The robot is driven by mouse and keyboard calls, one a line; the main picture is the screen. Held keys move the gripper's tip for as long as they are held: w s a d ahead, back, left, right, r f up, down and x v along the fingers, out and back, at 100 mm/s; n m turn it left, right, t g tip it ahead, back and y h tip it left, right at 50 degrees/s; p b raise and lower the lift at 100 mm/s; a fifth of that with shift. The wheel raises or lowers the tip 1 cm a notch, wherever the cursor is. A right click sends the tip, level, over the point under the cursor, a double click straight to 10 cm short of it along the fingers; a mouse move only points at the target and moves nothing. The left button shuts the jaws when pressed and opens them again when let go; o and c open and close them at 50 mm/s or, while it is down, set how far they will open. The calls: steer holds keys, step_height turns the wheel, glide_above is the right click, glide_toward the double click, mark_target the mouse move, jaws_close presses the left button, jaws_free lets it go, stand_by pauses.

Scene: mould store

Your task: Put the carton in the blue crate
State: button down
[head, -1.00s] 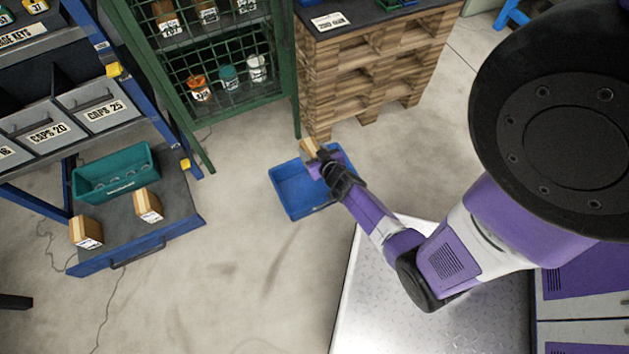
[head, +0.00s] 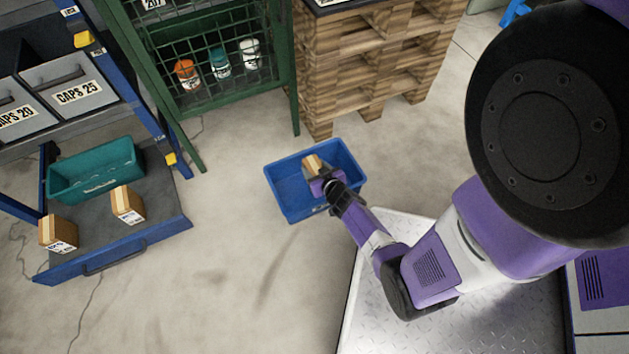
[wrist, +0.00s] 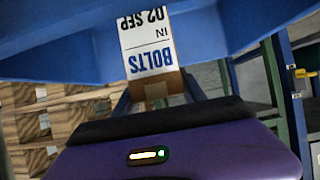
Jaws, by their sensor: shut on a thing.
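My gripper (head: 320,176) is shut on a small brown carton (head: 312,164). In the head view they are over the inside of the blue crate (head: 283,200), which sits on the floor. In the wrist view the carton (wrist: 155,88) shows a white label reading BOLTS, IN, 02 SEP, and the crate's blue wall (wrist: 60,55) spans the top of the picture. I cannot tell whether the carton touches the crate's bottom. My forearm hides part of the crate's right front side.
Two similar cartons (head: 128,205) (head: 58,234) and a teal bin (head: 95,168) stand on a pulled-out blue shelf at left. A green mesh cabinet (head: 190,150) and stacked wooden pallets (head: 345,65) stand behind the crate. Floor left of the crate is clear.

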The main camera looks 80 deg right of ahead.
steer(key=shift+f+b, duration=2.05)
steer(key=shift+f, duration=0.5)
steer(key=shift+f, duration=0.15)
steer(key=c, duration=0.6)
jaws_free()
steer(key=shift+c, duration=0.2)
steer(key=shift+r, duration=0.25)
steer(key=p+v, duration=0.6)
steer(key=v, duration=0.5)
steer(key=shift+s+a, duration=0.3)
steer(key=shift+s, duration=0.05)
steer(key=shift+r, duration=0.1)
